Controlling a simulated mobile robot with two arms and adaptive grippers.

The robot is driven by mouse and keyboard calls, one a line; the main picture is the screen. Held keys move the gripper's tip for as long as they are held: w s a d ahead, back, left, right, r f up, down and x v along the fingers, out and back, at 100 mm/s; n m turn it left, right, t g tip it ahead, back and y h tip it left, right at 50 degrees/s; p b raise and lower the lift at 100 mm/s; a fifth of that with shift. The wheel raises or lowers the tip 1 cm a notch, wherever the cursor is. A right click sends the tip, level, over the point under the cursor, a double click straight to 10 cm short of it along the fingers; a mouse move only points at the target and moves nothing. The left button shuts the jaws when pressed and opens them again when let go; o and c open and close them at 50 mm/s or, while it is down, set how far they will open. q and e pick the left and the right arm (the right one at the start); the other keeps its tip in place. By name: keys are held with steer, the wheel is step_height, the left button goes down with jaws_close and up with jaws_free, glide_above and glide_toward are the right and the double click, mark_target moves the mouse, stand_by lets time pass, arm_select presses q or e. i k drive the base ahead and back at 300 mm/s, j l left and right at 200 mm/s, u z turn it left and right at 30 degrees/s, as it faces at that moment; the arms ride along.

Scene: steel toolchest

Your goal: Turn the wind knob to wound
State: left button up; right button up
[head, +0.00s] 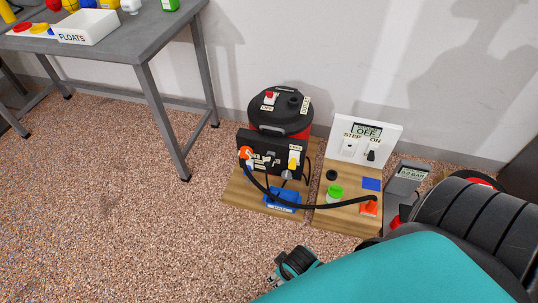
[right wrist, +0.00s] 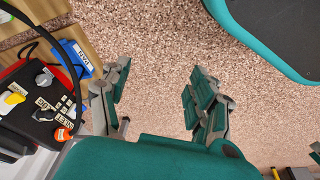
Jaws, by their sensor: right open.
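A black panel (head: 270,150) stands in front of a red drum with a black lid (head: 278,100). It carries an orange fitting (head: 246,153) at left, a yellow knob (head: 294,159) at right and a grey knob (head: 286,175) low down. The labels are too small to tell which is the wind knob. In the right wrist view the panel (right wrist: 30,112) is at the left edge, with the yellow knob (right wrist: 14,98) and grey knob (right wrist: 44,78). My right gripper (right wrist: 159,82) is open and empty above the floor, apart from the panel. My left gripper is not in view.
A black hose (head: 318,205) arcs from the panel to an orange-red nozzle (head: 369,206) on the wooden base. A blue box (head: 282,200) sits below the panel. A white display board (head: 365,142) reads OFF. A grey table (head: 135,45) stands left; the carpet between is clear.

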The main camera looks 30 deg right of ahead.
mark_target(287, 174)
steer(key=z, duration=1.15)
